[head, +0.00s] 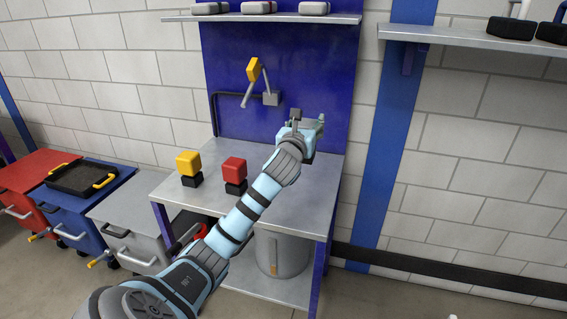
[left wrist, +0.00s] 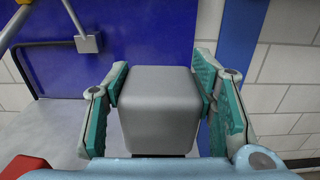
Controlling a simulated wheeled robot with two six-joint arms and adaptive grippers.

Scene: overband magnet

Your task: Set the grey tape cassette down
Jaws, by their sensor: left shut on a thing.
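The grey tape cassette (left wrist: 160,115) is a rounded grey block that fills the middle of the left wrist view. My left gripper (left wrist: 161,82) is shut on it, with a teal-padded finger on each side. In the head view my left gripper (head: 306,132) is over the back right part of the grey workbench (head: 270,208), in front of the blue back panel. There the cassette is mostly hidden by the gripper. I cannot tell the gap between the cassette and the bench top. My right gripper is not in view.
A yellow block (head: 188,163) and a red block (head: 234,169) stand on black bases on the bench. A bracket with a yellow part (head: 253,70) sticks out from the blue panel (head: 225,75). A grey drum (head: 282,254) stands below. Drawer carts are at left.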

